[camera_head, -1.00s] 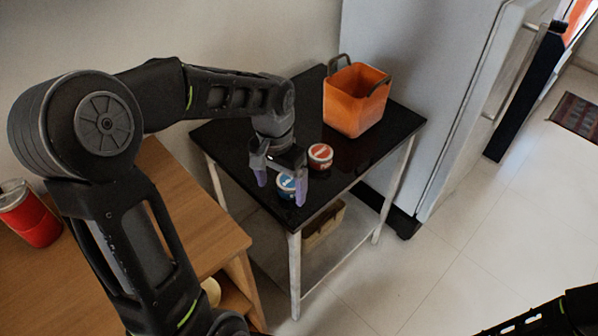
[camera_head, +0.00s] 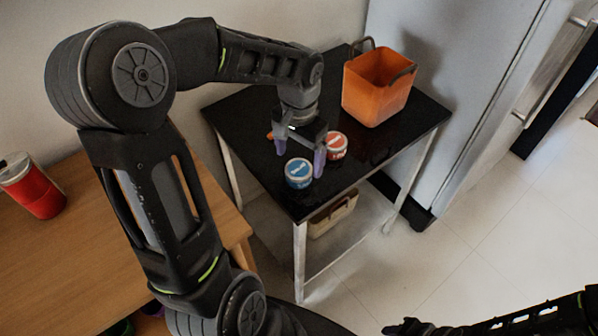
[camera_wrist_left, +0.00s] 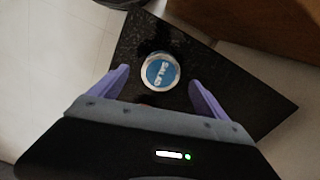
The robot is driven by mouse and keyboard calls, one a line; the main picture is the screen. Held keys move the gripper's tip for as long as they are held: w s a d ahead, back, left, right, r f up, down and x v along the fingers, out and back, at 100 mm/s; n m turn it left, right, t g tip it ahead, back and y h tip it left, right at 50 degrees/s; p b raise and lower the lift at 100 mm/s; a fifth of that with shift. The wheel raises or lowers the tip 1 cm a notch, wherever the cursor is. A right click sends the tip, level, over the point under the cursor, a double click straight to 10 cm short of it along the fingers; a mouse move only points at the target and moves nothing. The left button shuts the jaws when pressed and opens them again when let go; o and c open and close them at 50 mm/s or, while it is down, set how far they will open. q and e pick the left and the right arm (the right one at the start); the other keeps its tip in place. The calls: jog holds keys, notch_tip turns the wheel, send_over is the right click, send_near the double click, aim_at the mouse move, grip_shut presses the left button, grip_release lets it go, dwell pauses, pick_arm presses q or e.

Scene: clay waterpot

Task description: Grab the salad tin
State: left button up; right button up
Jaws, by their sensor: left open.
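The salad tin (camera_head: 299,174) is a small round tin with a blue lid. It stands on the black tabletop (camera_head: 240,112) near its front edge. In the left wrist view the blue lid of the salad tin (camera_wrist_left: 160,72) shows white lettering, between the fingertips in the picture. My left gripper (camera_head: 300,162) has purple fingers, apart and empty, and is just behind the tin in the head view. The open left gripper (camera_wrist_left: 159,77) also shows in the wrist view. A dark part of my right arm is at the bottom right; its jaws are not clear.
A red-lidded tin (camera_head: 337,146) stands close behind and right of the blue one. An orange basket (camera_head: 376,92) is at the back right, before the fridge (camera_head: 440,90). A box (camera_head: 333,215) sits on the lower shelf. A wooden table (camera_head: 75,240) with a red cup (camera_head: 35,190) is left.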

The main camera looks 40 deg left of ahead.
aim_at(299, 168)
pick_arm(q)
jog(key=shift+w+f+p, duration=0.1)
jog(key=shift+f+p, duration=0.25)
jog(key=shift+f, duration=2.3)
jog(key=c, duration=1.7)
